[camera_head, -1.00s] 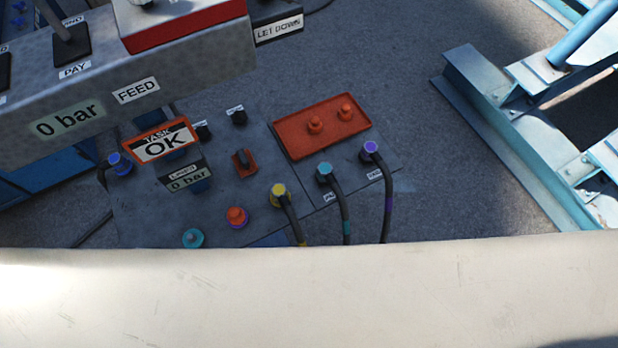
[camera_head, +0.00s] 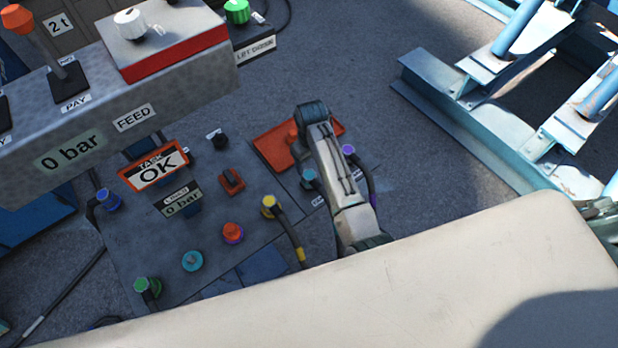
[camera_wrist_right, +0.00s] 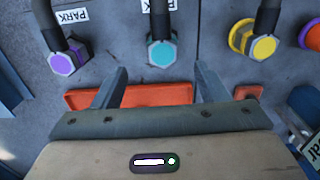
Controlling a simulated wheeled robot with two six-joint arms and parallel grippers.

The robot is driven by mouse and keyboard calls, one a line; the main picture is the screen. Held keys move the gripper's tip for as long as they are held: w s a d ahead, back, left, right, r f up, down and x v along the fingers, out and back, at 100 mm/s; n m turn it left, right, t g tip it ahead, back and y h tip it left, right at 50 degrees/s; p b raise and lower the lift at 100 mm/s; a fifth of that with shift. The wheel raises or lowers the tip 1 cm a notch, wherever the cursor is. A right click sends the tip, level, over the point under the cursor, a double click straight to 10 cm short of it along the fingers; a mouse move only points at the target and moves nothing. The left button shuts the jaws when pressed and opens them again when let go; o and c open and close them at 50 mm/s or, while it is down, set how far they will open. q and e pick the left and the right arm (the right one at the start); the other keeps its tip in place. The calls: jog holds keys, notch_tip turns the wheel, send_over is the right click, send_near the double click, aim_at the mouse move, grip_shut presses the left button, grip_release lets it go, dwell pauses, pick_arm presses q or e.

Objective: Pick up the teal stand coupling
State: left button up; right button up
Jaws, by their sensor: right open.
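The teal stand coupling (camera_head: 309,176) sits at its PARK place on the grey panel, with a dark hose leading off it. In the head view my right arm partly covers it. In the right wrist view its teal hexagonal face (camera_wrist_right: 161,53) shows whole, between and just beyond the two fingertips. My right gripper (camera_wrist_right: 162,72) is open and empty, its fingers apart over the red tray's side of the coupling. I see no contact with the coupling. In the head view the fingers are hidden or not clear. My left gripper is not in view.
A purple coupling (camera_wrist_right: 63,58) and a yellow one (camera_wrist_right: 255,45) flank the teal one. The red tray (camera_head: 270,147) lies beside them. Another teal fitting (camera_head: 192,261) sits lower left on the panel. A grey console (camera_head: 100,120) stands left, a blue steel frame (camera_head: 450,110) right.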

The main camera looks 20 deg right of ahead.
aim_at(310, 175)
notch_tip(310, 175, down, 3)
jog(key=shift+r, duration=0.15)
jog(key=shift+f, duration=0.4)
jog(key=shift+f+p, duration=0.45)
jog(key=shift+f, duration=0.1)
jog(key=f, duration=0.3)
jog(key=shift+a+f+p, duration=0.15)
jog(key=shift+a+p, duration=0.05)
jog(key=shift+p, duration=0.1)
jog(key=shift+f, duration=0.5)
jog(key=c, duration=1)
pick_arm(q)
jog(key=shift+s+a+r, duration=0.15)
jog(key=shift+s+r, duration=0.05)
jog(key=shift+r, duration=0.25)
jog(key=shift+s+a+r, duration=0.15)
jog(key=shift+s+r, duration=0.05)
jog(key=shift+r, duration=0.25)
pick_arm(e)
jog(key=shift+r, duration=0.1)
jog(key=shift+c, duration=0.9)
